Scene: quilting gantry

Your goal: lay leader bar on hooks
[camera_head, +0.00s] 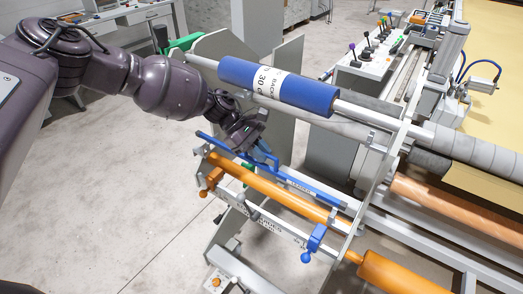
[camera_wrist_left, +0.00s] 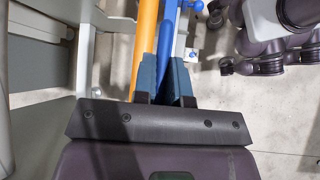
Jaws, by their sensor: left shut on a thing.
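The leader bar is a long blue bar (camera_head: 301,186) with a white label, slanting from upper left to lower right in the head view. My left gripper (camera_head: 264,158) is shut on it, left of the label. In the left wrist view, the blue bar (camera_wrist_left: 168,38) runs between the two teal fingers (camera_wrist_left: 166,80). The bar lies above and alongside an orange roller (camera_head: 270,190). Its right end is near a small grey upright piece (camera_head: 333,213), perhaps a hook; I cannot tell whether they touch. My right gripper is not in view.
A blue-wrapped roll (camera_head: 250,79) on a grey pole lies above the bar. A blue clamp with a ball knob (camera_head: 316,238) sits on the lower rail. A control box with levers (camera_head: 368,60) stands behind. Bare floor (camera_head: 100,200) is clear at left.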

